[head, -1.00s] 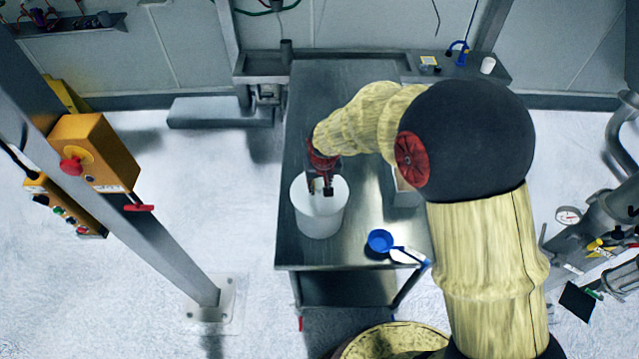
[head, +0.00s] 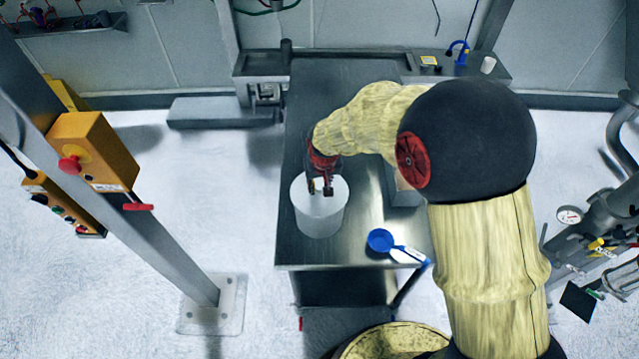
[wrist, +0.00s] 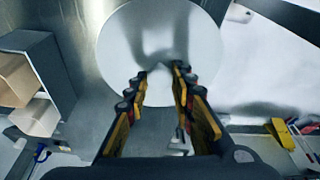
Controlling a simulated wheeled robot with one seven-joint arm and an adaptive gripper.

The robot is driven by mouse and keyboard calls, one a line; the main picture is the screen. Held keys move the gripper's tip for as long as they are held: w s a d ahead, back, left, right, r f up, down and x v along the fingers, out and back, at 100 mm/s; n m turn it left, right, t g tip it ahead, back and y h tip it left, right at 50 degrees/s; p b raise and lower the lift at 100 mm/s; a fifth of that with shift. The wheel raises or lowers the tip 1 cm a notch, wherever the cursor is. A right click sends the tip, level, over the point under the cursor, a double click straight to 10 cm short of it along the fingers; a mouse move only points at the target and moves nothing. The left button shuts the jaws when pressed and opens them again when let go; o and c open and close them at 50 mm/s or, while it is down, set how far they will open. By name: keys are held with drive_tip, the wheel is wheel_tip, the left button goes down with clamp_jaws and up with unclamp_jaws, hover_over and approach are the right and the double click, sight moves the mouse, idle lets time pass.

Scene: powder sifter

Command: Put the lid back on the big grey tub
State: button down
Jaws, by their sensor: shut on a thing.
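The big tub (head: 319,220) stands upright near the left front edge of the steel table and looks pale grey-white. A pale round lid (wrist: 118,42) fills the middle of the wrist view and hides the tub's inside. My gripper (head: 320,187) points down over the tub's top in the head view. In the wrist view my gripper (wrist: 160,68) has its two fingers apart, shut on the lid near its middle. The gripped part is hard to make out. The lid lies at the tub's rim; I cannot tell whether a gap is left.
A blue scoop (head: 380,240) lies on the table (head: 345,100) at the front right. A grey open box (wrist: 35,75) stands beside the tub, partly behind my arm in the head view. The table's far part is clear. A post with a yellow control box (head: 95,150) stands at left.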

idle(0.4)
drive_tip(key=c, duration=1.5)
unclamp_jaws()
drive_tip(key=o, duration=0.3)
drive_tip(key=shift+o, duration=1.2)
drive_tip(key=shift+r+p, duration=1.9)
drive_tip(key=shift+r, duration=1.65)
drive_tip(key=shift+c, duration=1.1)
